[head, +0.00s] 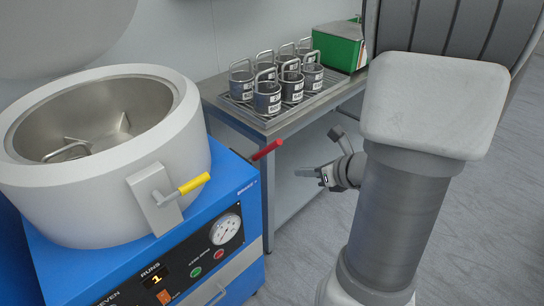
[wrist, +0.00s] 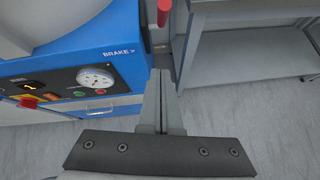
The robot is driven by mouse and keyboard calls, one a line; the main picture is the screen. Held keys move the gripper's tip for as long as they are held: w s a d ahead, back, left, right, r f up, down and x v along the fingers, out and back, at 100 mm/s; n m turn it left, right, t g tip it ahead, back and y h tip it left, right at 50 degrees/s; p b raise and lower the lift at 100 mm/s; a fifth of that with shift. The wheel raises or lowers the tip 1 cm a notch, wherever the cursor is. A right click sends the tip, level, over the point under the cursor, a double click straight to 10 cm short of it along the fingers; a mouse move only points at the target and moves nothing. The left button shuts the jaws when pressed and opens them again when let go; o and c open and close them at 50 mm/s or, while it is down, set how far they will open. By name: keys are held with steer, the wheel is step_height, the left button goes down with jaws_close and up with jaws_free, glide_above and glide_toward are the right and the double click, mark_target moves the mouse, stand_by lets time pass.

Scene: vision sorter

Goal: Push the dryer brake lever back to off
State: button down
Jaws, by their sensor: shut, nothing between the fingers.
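The brake lever has a red grip (head: 267,149) and sticks out from the right side of the blue dryer (head: 70,262). In the wrist view the red grip (wrist: 163,12) is at the top edge, right of the "BRAKE >" label on the dryer (wrist: 110,62). My gripper (head: 322,175) is to the right of the lever in the head view, apart from it. In the wrist view my gripper (wrist: 161,78) has its fingers together and empty, with the tips below the red grip. The lever's lower end is hard to make out.
A white drum (head: 95,215) with a yellow handle (head: 194,184) sits on the dryer. A steel table (head: 222,102) behind holds several dark baskets (head: 267,98) and a green box (head: 338,48). Grey floor (head: 310,235) is clear between dryer and my arm.

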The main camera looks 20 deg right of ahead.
steer(key=shift+w, duration=0.1)
steer(key=b, duration=0.3)
glide_toward(260, 155)
steer(key=shift+w+f, duration=0.65)
steer(key=shift+f, duration=0.3)
steer(key=shift+w+f, duration=0.7)
steer(key=shift+f, duration=0.25)
steer(key=shift+w+r+g+p, duration=0.2)
steer(key=shift+r+g+p, duration=0.1)
steer(key=shift+p, duration=0.65)
